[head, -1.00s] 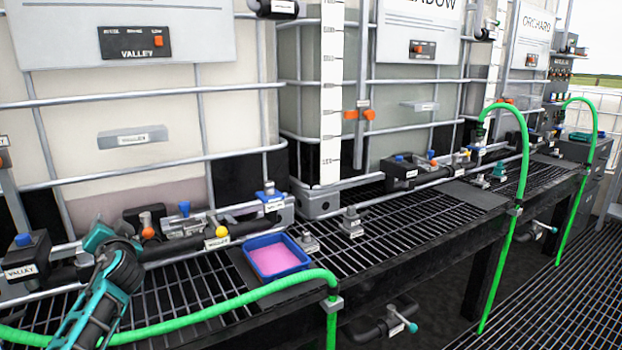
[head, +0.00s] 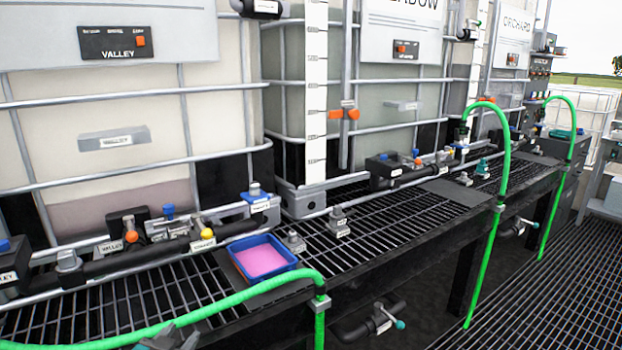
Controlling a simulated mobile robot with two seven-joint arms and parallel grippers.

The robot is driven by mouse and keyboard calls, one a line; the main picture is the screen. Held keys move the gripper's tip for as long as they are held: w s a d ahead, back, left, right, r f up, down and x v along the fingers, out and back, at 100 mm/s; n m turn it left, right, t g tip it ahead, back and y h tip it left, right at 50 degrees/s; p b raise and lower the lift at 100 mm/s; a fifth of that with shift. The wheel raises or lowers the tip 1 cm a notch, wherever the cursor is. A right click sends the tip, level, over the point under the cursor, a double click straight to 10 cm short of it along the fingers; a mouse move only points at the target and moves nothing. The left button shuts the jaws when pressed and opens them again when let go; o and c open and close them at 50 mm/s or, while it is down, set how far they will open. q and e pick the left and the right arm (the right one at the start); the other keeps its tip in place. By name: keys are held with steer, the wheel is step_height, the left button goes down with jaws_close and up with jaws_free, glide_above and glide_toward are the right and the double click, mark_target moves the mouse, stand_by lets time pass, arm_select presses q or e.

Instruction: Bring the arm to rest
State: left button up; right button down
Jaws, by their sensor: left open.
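Only the tip of my left gripper (head: 168,337) shows, dark grey, at the bottom edge left of centre. It is open, with nothing seen in it. It is low in front of the rack, close to the green hose (head: 215,308). Most of my left arm is out of the picture. My right gripper is not in view.
A blue tray (head: 283,246) with pink liquid stands on the grating shelf (head: 345,240), below the Valley tank (head: 225,110). Black valve pipework (head: 130,262) runs along the tanks' front. Green hoses arch over the shelf's front edge. Open floor grating (head: 545,290) lies at right.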

arm_select(q)
steer(key=s+d+f+g, duration=0.2)
steer(key=s+d+f, duration=0.2)
steer(key=s, duration=0.8)
steer(key=s+d+f+n+g+h, duration=0.1)
steer(key=s+d+f+g, duration=0.1)
steer(key=s+d+f, duration=0.2)
steer(key=s+f, duration=0.3)
steer(key=s, duration=0.5)
steer(key=shift+s+d, duration=0.2)
